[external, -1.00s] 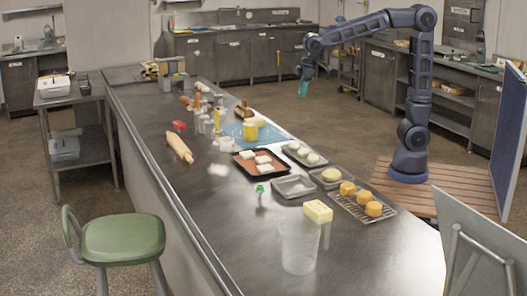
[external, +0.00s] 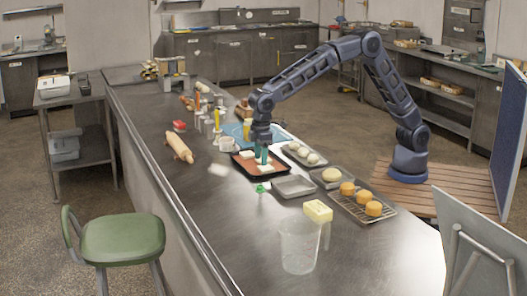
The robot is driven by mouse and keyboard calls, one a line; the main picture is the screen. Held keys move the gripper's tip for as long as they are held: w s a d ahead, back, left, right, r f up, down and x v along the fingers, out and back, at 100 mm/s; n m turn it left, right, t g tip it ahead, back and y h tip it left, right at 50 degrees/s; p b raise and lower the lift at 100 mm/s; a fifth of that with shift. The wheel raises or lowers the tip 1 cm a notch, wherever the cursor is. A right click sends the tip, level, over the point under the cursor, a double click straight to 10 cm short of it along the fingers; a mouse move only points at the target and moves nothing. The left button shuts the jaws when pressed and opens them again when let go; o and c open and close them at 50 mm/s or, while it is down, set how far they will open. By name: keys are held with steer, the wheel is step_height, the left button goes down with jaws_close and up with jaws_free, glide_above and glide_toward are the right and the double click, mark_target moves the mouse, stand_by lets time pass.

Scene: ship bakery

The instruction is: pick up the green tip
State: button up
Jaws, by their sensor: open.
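The green tip (external: 260,188) is a small bright green piece on the steel counter, just in front of the dark baking tray and left of the empty metal tray. My gripper (external: 262,162) points down above the dark tray with the orange mat, behind the green tip and apart from it. Its teal fingers are open; I see nothing held between them. The gripper hides part of the tray and some of the white dough pieces.
The dark baking tray (external: 243,168) holds white dough pieces. Near the tip are an empty metal tray (external: 295,187), a butter block (external: 318,211) and a clear jug (external: 299,246). The counter left of the tip is mostly clear.

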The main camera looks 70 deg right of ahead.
mark_target(260, 186)
steer(key=a+f, duration=0.2)
steer(key=a, duration=0.1)
steer(key=shift+s+a+f, duration=0.2)
steer(key=shift+s+f, duration=0.1)
steer(key=shift+s, duration=0.1)
steer(key=f, duration=1)
steer(key=shift+w+d+f, duration=0.1)
steer(key=shift+d+f, duration=0.15)
steer(key=shift+f, duration=0.1)
steer(key=c, duration=0.9)
steer(key=shift+r, duration=0.1)
